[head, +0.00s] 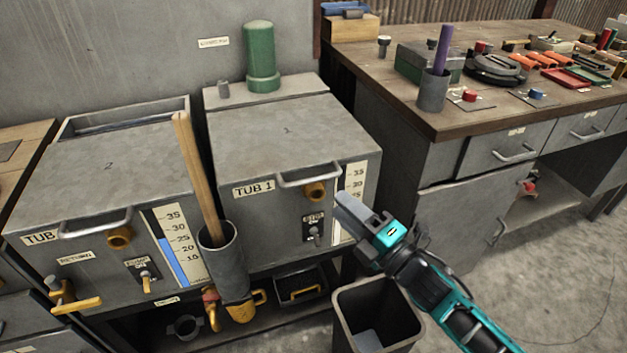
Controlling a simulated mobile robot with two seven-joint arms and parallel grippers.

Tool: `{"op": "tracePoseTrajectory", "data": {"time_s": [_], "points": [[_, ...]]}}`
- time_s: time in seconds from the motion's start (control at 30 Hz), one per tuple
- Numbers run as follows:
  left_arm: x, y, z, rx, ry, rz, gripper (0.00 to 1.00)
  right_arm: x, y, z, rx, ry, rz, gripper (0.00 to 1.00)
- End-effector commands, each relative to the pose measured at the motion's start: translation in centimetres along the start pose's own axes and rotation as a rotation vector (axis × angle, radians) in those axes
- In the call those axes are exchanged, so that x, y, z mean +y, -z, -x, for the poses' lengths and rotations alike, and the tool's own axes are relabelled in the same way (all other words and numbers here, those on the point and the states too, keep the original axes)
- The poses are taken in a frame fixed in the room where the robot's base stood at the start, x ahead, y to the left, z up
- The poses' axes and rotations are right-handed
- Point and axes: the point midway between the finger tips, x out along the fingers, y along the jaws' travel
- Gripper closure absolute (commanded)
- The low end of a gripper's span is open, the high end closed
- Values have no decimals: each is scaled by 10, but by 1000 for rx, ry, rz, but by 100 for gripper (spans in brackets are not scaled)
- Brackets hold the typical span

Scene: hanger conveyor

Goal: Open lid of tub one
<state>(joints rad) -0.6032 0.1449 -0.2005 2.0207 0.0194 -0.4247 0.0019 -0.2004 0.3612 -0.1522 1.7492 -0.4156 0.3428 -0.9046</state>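Tub one (265,225) is a grey metal box labelled "TUB 1" in the middle of the head view. A U-shaped metal handle (312,179) sticks out at the lid's front edge. My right gripper (350,212) is to the right of the handle and a little lower, near the tub's front right corner and level gauge, and apart from the handle. I see no object in its grey fingers, and their gap is not clear from this angle. My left gripper is not in view.
Tub two (90,270), with its lid (110,175), stands to the left. A wooden stick (195,170) rises from a grey holder (222,265) between the tubs. A green cylinder (261,60) stands behind the lid. A bin (377,315) and a workbench (460,125) are to the right.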

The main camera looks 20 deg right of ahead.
Motion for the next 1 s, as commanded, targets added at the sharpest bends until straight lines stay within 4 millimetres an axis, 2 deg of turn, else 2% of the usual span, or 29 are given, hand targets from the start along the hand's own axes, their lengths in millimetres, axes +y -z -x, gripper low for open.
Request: {"op": "tracePoseTrajectory", "data": {"time_s": [0.03, 0.3, 0.5, 0.67, 0.93, 1.0], "points": [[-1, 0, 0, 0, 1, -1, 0, 1, 0, -12, 0, -4, 0, 62], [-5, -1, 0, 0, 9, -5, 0, 0, 0, -62, -1, -1, -3, 62], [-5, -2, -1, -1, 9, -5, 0, 0, 0, -86, -2, 1, -4, 62], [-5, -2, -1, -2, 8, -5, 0, 0, 0, -93, -2, 1, -4, 62], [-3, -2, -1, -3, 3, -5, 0, 0, 0, -94, -2, 2, -5, 62], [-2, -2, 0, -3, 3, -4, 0, 0, 0, -94, -2, 2, -5, 69]]}}
